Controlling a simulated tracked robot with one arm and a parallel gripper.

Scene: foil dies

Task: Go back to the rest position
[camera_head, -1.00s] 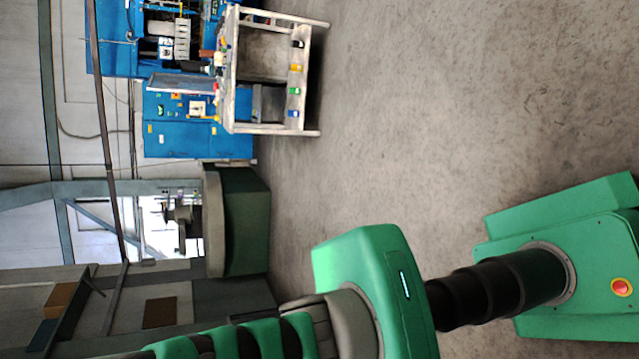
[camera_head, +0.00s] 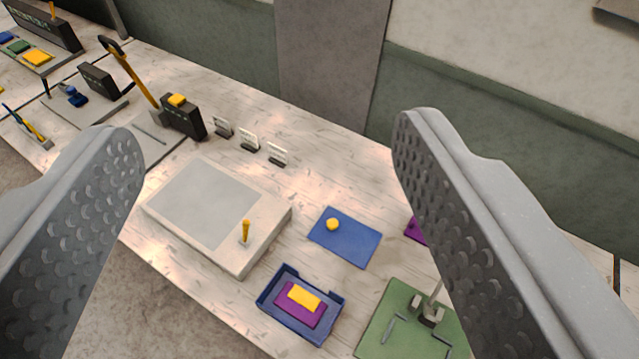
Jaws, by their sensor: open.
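My gripper (camera_head: 262,150) is open and empty. Its two grey dimpled fingers stand wide apart at the left and right of the view, above a workbench (camera_head: 345,170). Below and between the fingers lie a blue plate with a yellow knob (camera_head: 345,240), a grey box with a yellow peg (camera_head: 205,205), and a dark blue tray (camera_head: 270,300) holding a purple piece with a yellow block (camera_head: 304,297) on it. The right finger hides part of a purple piece (camera_head: 414,232) and part of a green base (camera_head: 380,335).
Three small label stands (camera_head: 249,140) stand behind the grey box. A black block with a yellow button (camera_head: 183,116) and a yellow-handled lever (camera_head: 130,70) are at the left. A wall (camera_head: 480,95) runs along the bench's back. Bare floor (camera_head: 130,310) shows at lower left.

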